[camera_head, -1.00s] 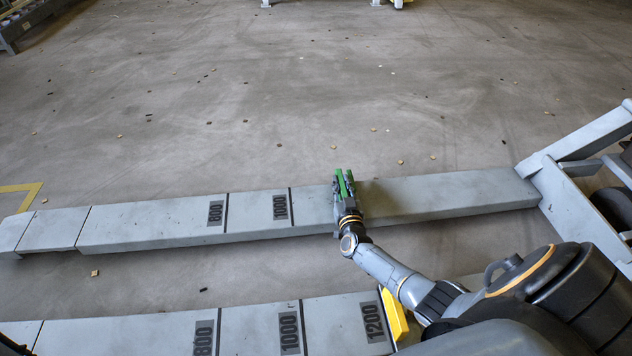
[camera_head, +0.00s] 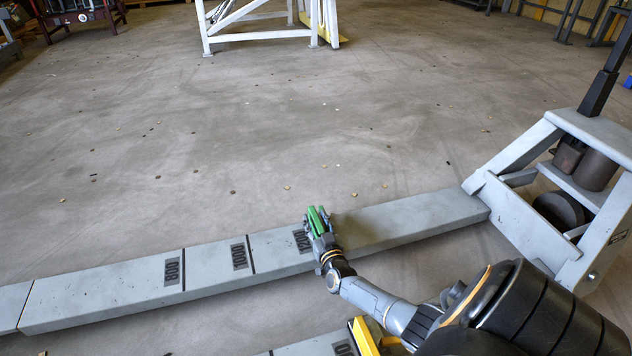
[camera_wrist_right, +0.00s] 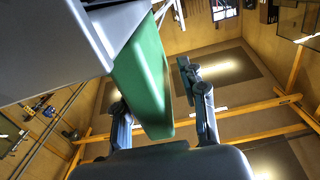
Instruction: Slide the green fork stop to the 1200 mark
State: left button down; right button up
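The green fork stop (camera_head: 316,221) sits across the far fork (camera_head: 400,220) of the pallet jack, at the right end of the 1200 label (camera_head: 302,240), which is partly covered by my gripper. My right gripper (camera_head: 319,222) is at the stop, with its fingers on either side of it. In the right wrist view the green stop (camera_wrist_right: 143,85) lies between the fingers (camera_wrist_right: 158,100). A narrow gap shows between it and the right-hand finger, so the gripper looks open around it. The stop's lower contact with the fork is hidden. My left gripper is out of view.
The 1000 label (camera_head: 239,256) and 800 label (camera_head: 172,271) lie left along the fork. A yellow stop (camera_head: 363,338) sits on the near fork. The pallet jack's frame (camera_head: 520,215) stands at right.

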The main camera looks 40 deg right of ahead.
jog(key=shift+r, duration=0.1)
notch_tip(320, 180, up, 10)
jog(key=shift+f, duration=0.1)
dwell(0.6)
dwell(0.4)
